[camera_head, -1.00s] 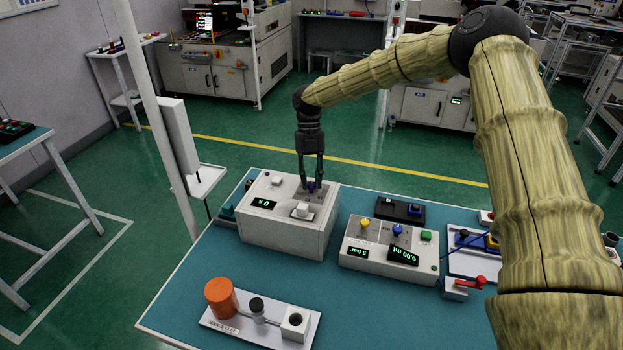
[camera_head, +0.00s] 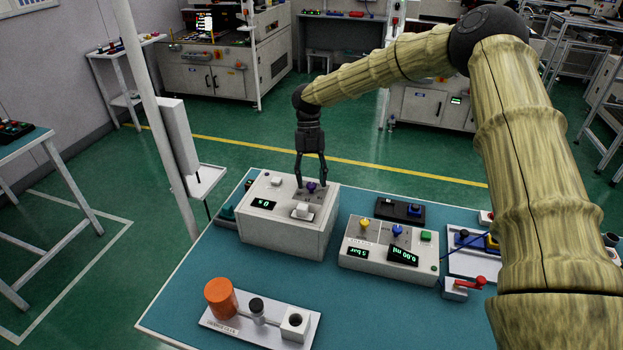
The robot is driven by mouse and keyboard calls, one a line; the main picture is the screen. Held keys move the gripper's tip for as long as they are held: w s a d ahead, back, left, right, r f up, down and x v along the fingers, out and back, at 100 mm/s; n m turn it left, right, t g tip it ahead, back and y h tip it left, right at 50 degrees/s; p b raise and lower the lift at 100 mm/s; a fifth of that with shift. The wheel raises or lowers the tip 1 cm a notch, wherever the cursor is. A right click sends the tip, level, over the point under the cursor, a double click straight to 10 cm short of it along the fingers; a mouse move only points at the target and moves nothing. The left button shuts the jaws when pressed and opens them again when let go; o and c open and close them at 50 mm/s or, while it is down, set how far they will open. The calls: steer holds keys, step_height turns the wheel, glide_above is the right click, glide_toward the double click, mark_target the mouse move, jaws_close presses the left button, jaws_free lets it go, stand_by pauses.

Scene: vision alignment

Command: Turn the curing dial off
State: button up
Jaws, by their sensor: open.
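The curing unit is a white box (camera_head: 284,232) at the back left of the teal table. Its top carries a small purple dial (camera_head: 311,186), a white switch block (camera_head: 302,210), a pale knob (camera_head: 276,181) and a dark display (camera_head: 263,204) with green characters that look like a zero and a percent sign. My gripper (camera_head: 312,182) points down over the back right of the box. Its two fingers are spread, one on each side of the purple dial. I cannot tell whether they touch the dial or the box top. The dial's pointer is too small to read.
A white control box (camera_head: 389,259) with yellow, blue and green controls stands to the right. A black box (camera_head: 400,211) lies behind it. A plate (camera_head: 250,336) with an orange cylinder (camera_head: 220,297) lies at the front. A white post (camera_head: 155,120) rises left of the table.

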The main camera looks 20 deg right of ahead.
steer(key=v, duration=1.1)
steer(key=shift+r, duration=0.3)
steer(key=shift+d, duration=0.15)
